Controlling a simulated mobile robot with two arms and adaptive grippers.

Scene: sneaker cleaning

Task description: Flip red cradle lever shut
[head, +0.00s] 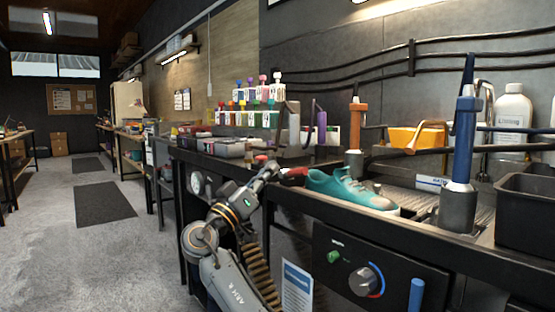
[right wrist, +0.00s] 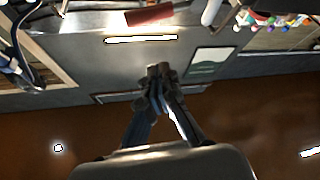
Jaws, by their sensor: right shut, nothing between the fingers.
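A red part (head: 293,176), possibly the cradle lever, sits at the counter's front edge, just left of a teal sneaker (head: 340,188). Its shape and whether it is open or shut are too small to tell. My right gripper (head: 270,168) is beside it on the left, at the counter edge; contact cannot be told. In the right wrist view my right gripper (right wrist: 159,75) has its fingers together and empty. A red bar (right wrist: 150,14) lies beyond the fingertips there, apart from them in the picture. My left gripper is not in view.
A black bin (head: 525,215) is at the right. A control panel with a knob (head: 364,280) is below the counter.

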